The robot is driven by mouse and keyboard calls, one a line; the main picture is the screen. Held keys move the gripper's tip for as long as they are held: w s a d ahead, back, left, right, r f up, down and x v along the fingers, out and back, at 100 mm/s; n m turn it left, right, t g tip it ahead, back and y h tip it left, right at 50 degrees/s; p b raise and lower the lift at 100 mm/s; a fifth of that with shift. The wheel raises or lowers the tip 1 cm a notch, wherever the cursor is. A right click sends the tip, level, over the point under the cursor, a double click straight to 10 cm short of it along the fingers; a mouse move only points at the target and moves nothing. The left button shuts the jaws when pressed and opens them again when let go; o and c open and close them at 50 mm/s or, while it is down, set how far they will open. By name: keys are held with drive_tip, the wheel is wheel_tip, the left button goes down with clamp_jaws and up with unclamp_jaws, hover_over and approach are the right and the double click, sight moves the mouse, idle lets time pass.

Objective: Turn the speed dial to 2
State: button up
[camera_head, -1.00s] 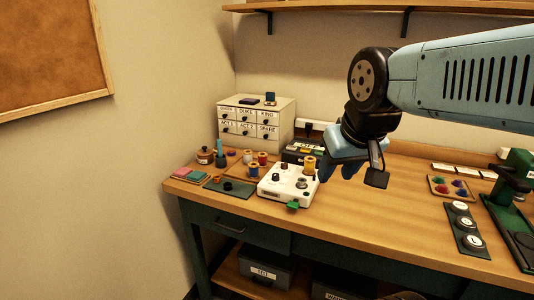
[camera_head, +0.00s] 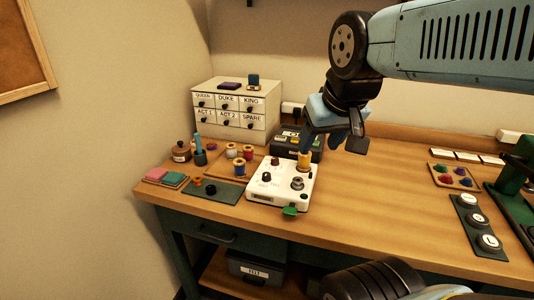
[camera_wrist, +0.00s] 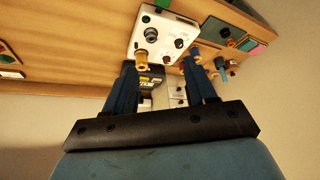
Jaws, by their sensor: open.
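The white control box (camera_head: 262,196) sits on the table with a dark red-brown knob (camera_head: 275,162), a silver-and-black knob (camera_head: 297,183) and a small dark knob (camera_head: 266,177) on top. Its lettering is too small to read, so I cannot tell which knob is the speed dial or its setting. My gripper (camera_head: 323,143) is open and empty above the box's back right side, near the spool. In the wrist view the box (camera_wrist: 165,22) and yellow spool (camera_wrist: 142,62) lie beyond the spread fingers (camera_wrist: 160,66).
A green tab (camera_head: 290,211) sticks out at the box's front. A dark case (camera_head: 310,144) and a drawer cabinet (camera_head: 237,85) stand behind. Spools on a wooden tray (camera_head: 222,166) and a dark green mat (camera_head: 225,197) are left.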

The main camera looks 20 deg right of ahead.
drive_tip(key=w+r+m+g, duration=0.1)
drive_tip(key=w+m+g, duration=0.15)
drive_tip(key=w, duration=0.55)
drive_tip(key=m+g, duration=0.3)
drive_tip(key=m, duration=0.6)
hover_over(274, 158)
wheel_tip(274, 158, down, 9)
drive_tip(key=shift+n, duration=0.25)
wheel_tip(274, 158, down, 13)
drive_tip(key=shift+s+d+f, duration=0.1)
drive_tip(key=shift+s, duration=0.05)
clamp_jaws()
